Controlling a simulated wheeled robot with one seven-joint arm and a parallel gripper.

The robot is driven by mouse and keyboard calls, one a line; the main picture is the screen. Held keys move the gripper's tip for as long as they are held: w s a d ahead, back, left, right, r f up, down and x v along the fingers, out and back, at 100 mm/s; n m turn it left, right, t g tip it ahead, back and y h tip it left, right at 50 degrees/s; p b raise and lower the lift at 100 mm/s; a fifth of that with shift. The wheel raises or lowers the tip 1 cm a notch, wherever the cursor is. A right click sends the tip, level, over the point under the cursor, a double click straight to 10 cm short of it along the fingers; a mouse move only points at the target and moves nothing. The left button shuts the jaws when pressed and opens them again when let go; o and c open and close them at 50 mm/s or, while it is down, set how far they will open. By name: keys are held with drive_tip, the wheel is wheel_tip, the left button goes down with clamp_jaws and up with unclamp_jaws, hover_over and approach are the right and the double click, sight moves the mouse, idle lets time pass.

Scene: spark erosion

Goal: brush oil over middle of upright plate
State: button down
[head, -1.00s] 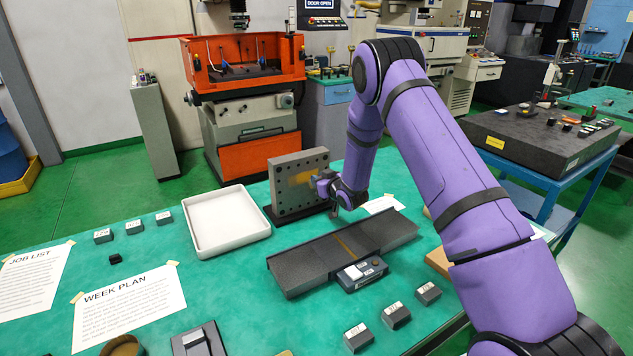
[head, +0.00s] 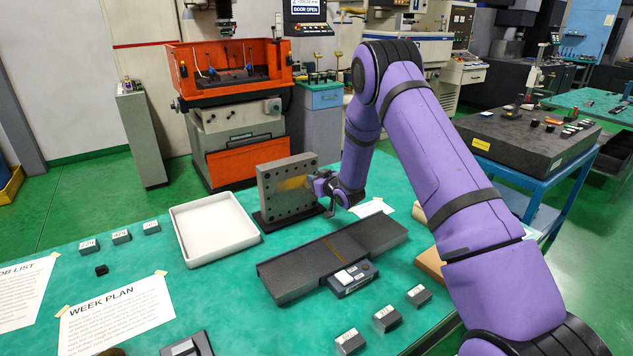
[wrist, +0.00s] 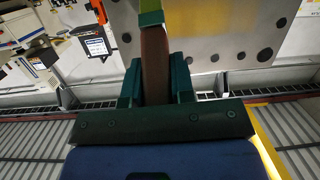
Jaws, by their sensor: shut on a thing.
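The upright plate (head: 268,199) is a grey block with holes along its edges, standing on a dark base on the green table. A yellowish patch (head: 291,184) shows across the middle of its face. My gripper (head: 322,186) is at the plate's right edge, in front of its face. In the wrist view my gripper (wrist: 155,75) is shut on the brown handle of a brush (wrist: 154,50). The plate (wrist: 205,35) fills the wrist view's upper middle; contact with the bristles cannot be told.
A white tray (head: 256,238) stands left of the plate. A long dark block (head: 300,266) with a small button box (head: 352,278) lies in front. Small labelled blocks sit at left and front right. An orange machine (head: 231,158) stands behind the table.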

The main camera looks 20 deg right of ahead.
drive_tip(key=shift+s+a, duration=1.15)
drive_tip(key=shift+a, duration=4.6)
drive_tip(key=w+d+r, duration=0.1)
drive_tip(key=d, duration=0.7)
drive_tip(key=shift+w+r, duration=0.25)
drive_tip(key=shift+w, duration=0.15)
drive_tip(key=shift+w+d, duration=0.2)
drive_tip(key=shift+d, duration=0.8)
drive_tip(key=shift+w+d, duration=0.15)
drive_tip(key=shift+d, duration=0.8)
drive_tip(key=shift+s+f, duration=0.1)
drive_tip(key=shift+f+v, duration=0.2)
drive_tip(key=shift+v, duration=0.75)
drive_tip(key=shift+f+v, duration=0.15)
drive_tip(key=shift+v, duration=0.85)
drive_tip(key=shift+f+v, duration=0.2)
drive_tip(key=shift+v, duration=0.75)
drive_tip(key=shift+s, duration=0.25)
